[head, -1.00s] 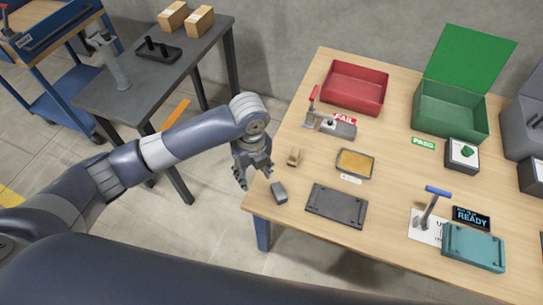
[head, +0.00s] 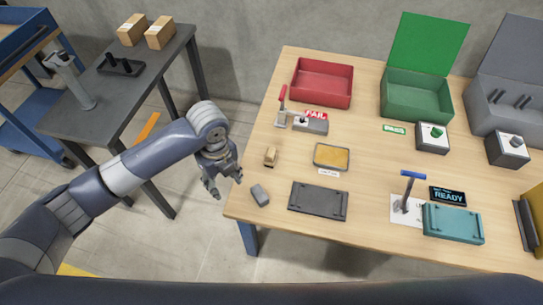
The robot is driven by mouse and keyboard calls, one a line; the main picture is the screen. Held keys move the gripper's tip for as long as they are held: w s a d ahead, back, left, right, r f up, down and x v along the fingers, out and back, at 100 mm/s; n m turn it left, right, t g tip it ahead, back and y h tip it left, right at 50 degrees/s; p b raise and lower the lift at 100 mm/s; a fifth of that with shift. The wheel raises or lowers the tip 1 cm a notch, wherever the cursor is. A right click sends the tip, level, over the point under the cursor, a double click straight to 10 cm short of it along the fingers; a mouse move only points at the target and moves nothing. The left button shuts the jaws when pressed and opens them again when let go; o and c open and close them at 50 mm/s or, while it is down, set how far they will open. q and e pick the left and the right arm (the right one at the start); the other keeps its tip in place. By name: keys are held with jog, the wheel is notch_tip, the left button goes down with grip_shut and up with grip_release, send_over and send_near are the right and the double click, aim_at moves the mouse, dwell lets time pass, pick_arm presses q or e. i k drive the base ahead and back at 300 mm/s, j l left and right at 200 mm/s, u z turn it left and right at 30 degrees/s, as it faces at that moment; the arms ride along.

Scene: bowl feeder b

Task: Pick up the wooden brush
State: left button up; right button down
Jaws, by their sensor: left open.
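A small wooden brush (head: 270,156) lies near the left edge of the wooden table (head: 300,250). My left gripper (head: 227,190) is just off the table's left edge, left of the brush and apart from it. It hangs pointing down with its fingers spread, open and empty. My right gripper is not in view.
A grey block (head: 260,195) sits by the table's front left corner, close to my left gripper. Red (head: 322,83) and green (head: 417,97) bins are at the back.

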aim_at(270, 158)
jog(key=i+j+z, duration=0.15)
jog(key=j+z, duration=0.2)
jog(key=z, duration=0.15)
jog(key=j+z, duration=0.35)
jog(key=z, duration=0.15)
jog(key=i, duration=0.05)
